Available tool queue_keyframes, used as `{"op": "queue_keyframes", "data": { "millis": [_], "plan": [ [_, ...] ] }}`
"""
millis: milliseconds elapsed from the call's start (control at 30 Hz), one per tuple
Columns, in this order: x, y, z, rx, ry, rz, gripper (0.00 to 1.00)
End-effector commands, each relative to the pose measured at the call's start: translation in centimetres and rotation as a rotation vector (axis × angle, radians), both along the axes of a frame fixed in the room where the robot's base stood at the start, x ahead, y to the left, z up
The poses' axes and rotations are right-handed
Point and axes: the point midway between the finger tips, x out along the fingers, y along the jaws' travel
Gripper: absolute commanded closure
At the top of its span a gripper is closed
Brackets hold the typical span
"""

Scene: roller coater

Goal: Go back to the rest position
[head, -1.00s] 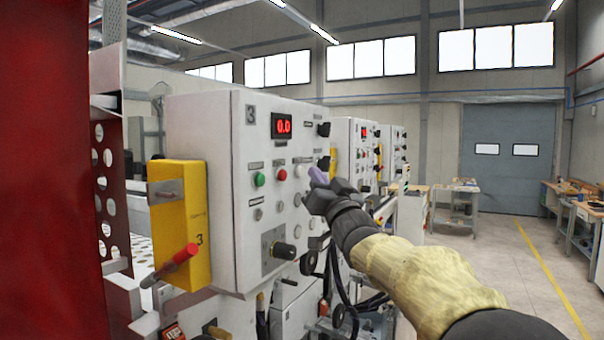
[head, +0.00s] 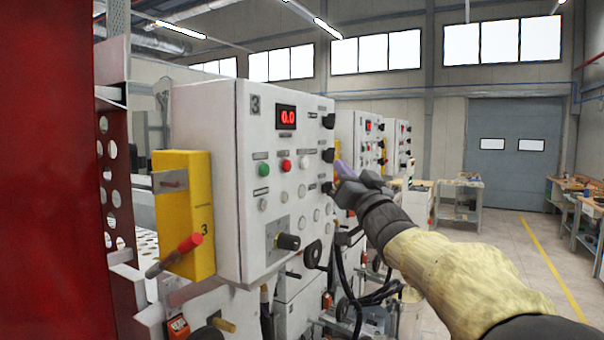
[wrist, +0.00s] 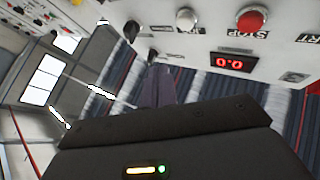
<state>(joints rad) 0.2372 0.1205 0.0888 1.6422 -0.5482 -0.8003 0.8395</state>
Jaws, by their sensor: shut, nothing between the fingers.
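My gripper (head: 345,172) is at the right side of the white control cabinet marked 3 (head: 225,205), close to the black knobs on its right edge. Its purple fingers show at the tip in the head view, and the fingers (wrist: 157,85) point at the panel in the wrist view. The fingers are together with nothing between them. My arm reaches in from the lower right, bent and tan-sleeved. Whether the fingers touch a knob cannot be told.
The panel has a red display (head: 286,117), a green button (head: 264,169) and a red button (head: 286,165). A yellow box (head: 200,230) with a red-handled lever is at left. More cabinets and hoses stand behind my arm. The floor (head: 500,240) at right is open.

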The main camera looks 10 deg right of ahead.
Motion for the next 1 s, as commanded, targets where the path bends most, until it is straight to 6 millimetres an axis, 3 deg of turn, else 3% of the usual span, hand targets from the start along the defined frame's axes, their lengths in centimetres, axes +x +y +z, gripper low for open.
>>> {"op": "queue_keyframes", "data": {
  "millis": [167,333,467,600,767,1000],
  "plan": [
    [0.8,-0.4,-4.2,-0.005,0.110,-0.059,1.00],
    [1.1,-1.2,-13.7,-0.042,0.361,-0.168,1.00],
    [-0.2,-1.5,-21.6,-0.093,0.580,-0.231,1.00],
    [-3.0,-1.5,-29.9,-0.160,0.814,-0.270,1.00],
    [-7.8,-1.2,-38.4,-0.247,1.076,-0.276,1.00],
    [-18.0,-0.1,-49.1,-0.389,1.467,-0.209,1.00]
  ]
}}
